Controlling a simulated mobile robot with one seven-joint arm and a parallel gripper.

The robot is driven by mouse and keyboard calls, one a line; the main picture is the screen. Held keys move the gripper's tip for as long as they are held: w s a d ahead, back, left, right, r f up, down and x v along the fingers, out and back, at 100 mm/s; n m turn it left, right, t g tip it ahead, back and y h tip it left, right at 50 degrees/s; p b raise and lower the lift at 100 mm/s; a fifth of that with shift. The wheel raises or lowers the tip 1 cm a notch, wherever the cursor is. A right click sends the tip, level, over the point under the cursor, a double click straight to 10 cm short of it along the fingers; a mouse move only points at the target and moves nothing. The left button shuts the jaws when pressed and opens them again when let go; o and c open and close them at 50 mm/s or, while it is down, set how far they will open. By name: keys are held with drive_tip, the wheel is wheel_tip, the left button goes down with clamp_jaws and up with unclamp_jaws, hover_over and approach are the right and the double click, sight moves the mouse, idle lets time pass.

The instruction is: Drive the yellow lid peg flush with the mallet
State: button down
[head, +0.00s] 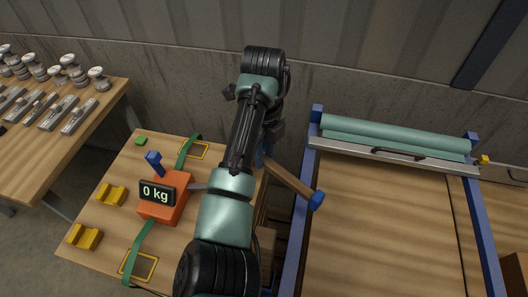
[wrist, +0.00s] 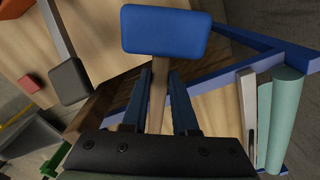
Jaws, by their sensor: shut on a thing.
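My gripper (wrist: 159,80) is shut on the wooden handle of the mallet (wrist: 166,30), whose blue block head stands out beyond the fingers in the wrist view. In the head view the mallet (head: 295,184) hangs in the air, its handle slanting down to the right to the blue head, over the gap between the left table and the blue-framed bench. My arm hides much of the gripper there. I cannot make out the yellow lid peg for certain; a small yellow piece (head: 484,159) shows at the right of the bench frame. A brown wooden box is partly hidden beneath my arm.
The left table (head: 112,255) bears an orange scale (head: 170,208) reading 0 kg, two yellow cradles (head: 110,195) and green straps. The blue-framed bench (head: 385,225) has a clear wooden top with a teal roll (head: 395,138) along its back. Insulators stand on a far-left table.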

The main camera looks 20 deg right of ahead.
drive_tip(key=shift+f, duration=0.1)
drive_tip(key=shift+s+f+b, duration=0.1)
drive_tip(key=shift+f+b, duration=0.95)
drive_tip(key=shift+f, duration=0.85)
drive_tip(key=shift+r, duration=0.1)
drive_tip(key=shift+r+p, duration=1)
drive_tip(key=shift+p, duration=0.15)
drive_tip(key=shift+r, duration=0.1)
drive_tip(key=shift+r+p, duration=2.35)
drive_tip(key=shift+r, duration=0.15)
